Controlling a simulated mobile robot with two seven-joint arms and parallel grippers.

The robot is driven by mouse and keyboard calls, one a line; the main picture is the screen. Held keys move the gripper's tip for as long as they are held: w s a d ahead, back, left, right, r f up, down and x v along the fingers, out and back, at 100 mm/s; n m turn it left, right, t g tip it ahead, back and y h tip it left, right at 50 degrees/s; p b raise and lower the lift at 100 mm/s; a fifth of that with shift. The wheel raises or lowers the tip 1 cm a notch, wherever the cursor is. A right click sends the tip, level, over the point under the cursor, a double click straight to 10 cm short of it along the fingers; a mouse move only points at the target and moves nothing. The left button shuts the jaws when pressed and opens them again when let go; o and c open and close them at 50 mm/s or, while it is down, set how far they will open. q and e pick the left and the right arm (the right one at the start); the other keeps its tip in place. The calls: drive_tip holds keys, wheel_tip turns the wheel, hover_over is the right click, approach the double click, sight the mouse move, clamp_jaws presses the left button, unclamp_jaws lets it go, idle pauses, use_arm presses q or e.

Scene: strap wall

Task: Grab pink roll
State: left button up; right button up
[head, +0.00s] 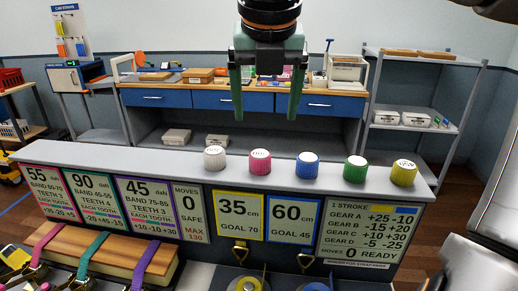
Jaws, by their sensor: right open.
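The pink roll (260,161) stands upright on the grey ledge, between a white roll (215,157) on its left and a blue roll (308,166) on its right. My right gripper (265,112) points down from the top of the view with its two green fingers apart and nothing between them. In the picture its fingertips are above the pink roll, which lies between their lines; the exact gap in depth is hard to tell. My left gripper is not in view.
A green roll (355,169) and a yellow roll (403,172) stand further right on the ledge (120,153). Below it are printed signs and strapped wooden boards (110,250). A blue-drawered bench (190,100) stands behind; a grey shelf (418,120) is at right.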

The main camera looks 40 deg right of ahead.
hover_over(260, 154)
drive_tip(key=s+a, duration=0.1)
drive_tip(key=s, duration=0.2)
drive_tip(key=f, duration=0.6)
drive_tip(key=shift+w+a+f, duration=0.1)
drive_tip(key=shift+w+a, duration=0.1)
drive_tip(key=shift+w, duration=0.05)
drive_tip(key=x, duration=0.3)
drive_tip(key=p+x, duration=0.1)
drive_tip(key=x, duration=0.1)
drive_tip(key=shift+w+f, duration=0.25)
drive_tip(key=shift+w, duration=0.2)
clamp_jaws()
